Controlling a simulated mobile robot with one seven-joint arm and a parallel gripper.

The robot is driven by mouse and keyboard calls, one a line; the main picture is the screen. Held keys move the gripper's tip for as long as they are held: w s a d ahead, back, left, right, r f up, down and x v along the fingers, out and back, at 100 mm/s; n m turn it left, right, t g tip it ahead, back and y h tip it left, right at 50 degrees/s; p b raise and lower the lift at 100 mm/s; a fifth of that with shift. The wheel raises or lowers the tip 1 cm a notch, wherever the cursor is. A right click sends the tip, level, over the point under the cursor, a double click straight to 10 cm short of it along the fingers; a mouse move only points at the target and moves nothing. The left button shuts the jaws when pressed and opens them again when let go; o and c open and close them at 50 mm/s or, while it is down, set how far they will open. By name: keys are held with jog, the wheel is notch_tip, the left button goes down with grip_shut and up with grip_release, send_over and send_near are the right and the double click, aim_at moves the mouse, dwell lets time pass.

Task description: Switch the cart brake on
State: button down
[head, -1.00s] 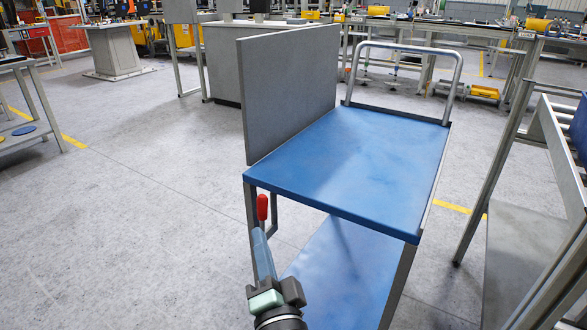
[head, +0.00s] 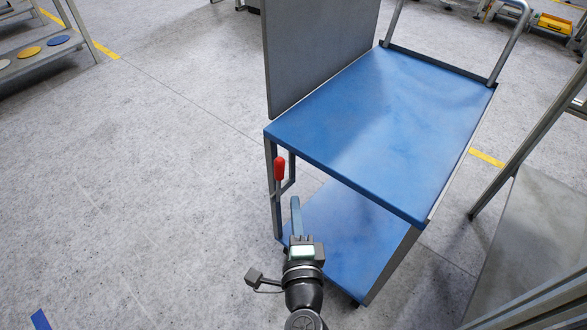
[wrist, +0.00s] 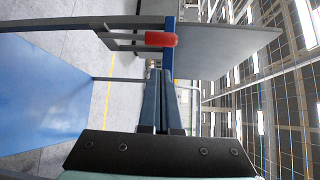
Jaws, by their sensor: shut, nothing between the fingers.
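The cart has a blue top deck (head: 375,120) and a blue lower shelf (head: 340,245). Its brake lever has a red handle (head: 280,168) and stands near upright by the cart's near left leg. The red handle also shows in the wrist view (wrist: 160,39), lying sideways there, just beyond the fingertips. My gripper (head: 295,203) is shut and empty, with its fingers a little below and right of the red handle in the head view. In the wrist view my gripper (wrist: 161,75) points toward the lever, apart from the handle as far as I can tell.
A grey upright panel (head: 315,50) stands along the cart's left side. A metal push handle (head: 508,45) rises at the far end. A grey rack (head: 525,240) stands close on the right. The floor (head: 140,190) to the left is clear.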

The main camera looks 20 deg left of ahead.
aim_at(280, 181)
jog(key=shift+w, duration=0.1)
jog(key=x, duration=1)
jog(key=shift+b, duration=0.35)
jog(key=shift+s+a+b, duration=0.1)
jog(key=shift+s+b, duration=0.25)
jog(key=shift+b, duration=0.65)
